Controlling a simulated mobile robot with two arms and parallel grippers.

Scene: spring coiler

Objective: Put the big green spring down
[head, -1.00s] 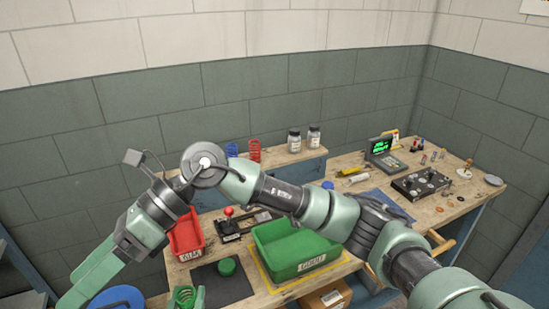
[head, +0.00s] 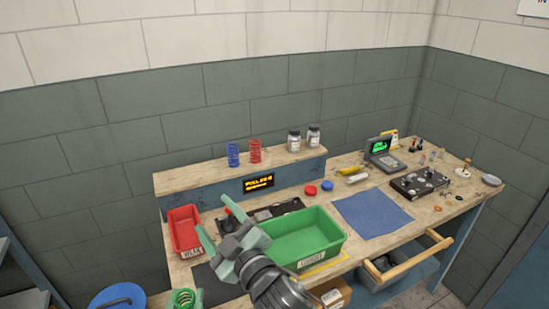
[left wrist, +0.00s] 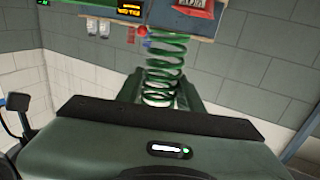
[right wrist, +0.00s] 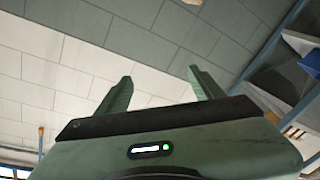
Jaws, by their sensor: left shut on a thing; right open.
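The big green spring (head: 183,297) stands at the bottom edge of the head view, in front of the bench. My left gripper (left wrist: 160,92) is shut on it; the coils rise between the fingers in the left wrist view (left wrist: 165,55). Most of the left arm is out of the head view. My right gripper (head: 207,250) is open and empty above the bench, between the red bin and the green bin. It covers part of the dark mat (head: 205,282). The right wrist view shows its spread fingers (right wrist: 155,85) against the wall.
The bench holds a red bin (head: 184,229), a green bin (head: 318,214) and a blue cloth (head: 372,215). Blue (head: 233,153) and red (head: 255,150) springs stand on the shelf. An open drawer (head: 400,262) juts from the front. A blue round top (head: 117,298) is at lower left.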

